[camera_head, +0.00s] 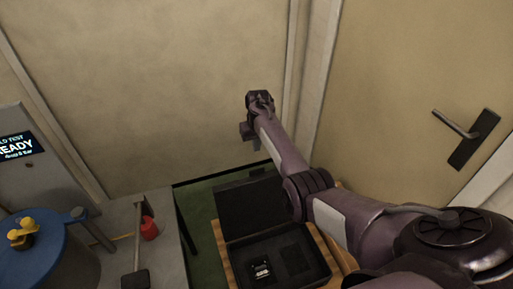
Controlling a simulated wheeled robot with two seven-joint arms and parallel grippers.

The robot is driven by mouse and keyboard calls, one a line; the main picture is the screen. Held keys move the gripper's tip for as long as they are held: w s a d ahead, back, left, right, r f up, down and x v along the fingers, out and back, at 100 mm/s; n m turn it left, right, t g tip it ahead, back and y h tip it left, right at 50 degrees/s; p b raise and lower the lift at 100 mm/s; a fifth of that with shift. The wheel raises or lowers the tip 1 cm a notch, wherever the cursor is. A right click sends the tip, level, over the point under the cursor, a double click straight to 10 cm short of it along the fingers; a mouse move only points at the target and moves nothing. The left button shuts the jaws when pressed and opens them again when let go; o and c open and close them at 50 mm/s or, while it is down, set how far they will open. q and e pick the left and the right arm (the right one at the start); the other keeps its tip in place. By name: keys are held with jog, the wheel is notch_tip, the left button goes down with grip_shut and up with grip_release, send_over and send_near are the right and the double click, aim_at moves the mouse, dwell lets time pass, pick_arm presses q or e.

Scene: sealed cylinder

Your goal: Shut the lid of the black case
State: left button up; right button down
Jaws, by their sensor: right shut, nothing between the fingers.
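The black case (318,279) sits on a small wooden table at the lower middle. Its lid (247,207) is open, hinged back on the far side of the base. A small metallic item (262,270) lies in the dark insert inside. My right gripper (250,132) is shut and empty. It appears beyond and above the lid, apart from it. My right arm comes in from the lower right and hides the right part of the lid and case. My left gripper is not in view.
The wooden table (223,257) has little bare room around the case. At left are a grey bench with a red cup (149,228), a hammer-like tool (137,240), a blue drum (38,262) with a yellow-handled part, and a display (17,146). A door (420,70) is at right.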

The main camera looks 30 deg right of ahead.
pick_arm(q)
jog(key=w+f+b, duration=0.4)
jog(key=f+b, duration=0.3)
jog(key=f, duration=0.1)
pick_arm(e)
notch_tip(320, 180, down, 7)
pick_arm(q)
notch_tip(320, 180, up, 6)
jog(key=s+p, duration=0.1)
jog(key=p, duration=0.5)
pick_arm(e)
jog(key=s, duration=0.1)
jog(key=s+r, duration=0.1)
jog(key=s, duration=0.1)
jog(key=shift+s+a+r, duration=0.1)
jog(key=shift+a+r, duration=0.15)
jog(key=shift+a, duration=0.15)
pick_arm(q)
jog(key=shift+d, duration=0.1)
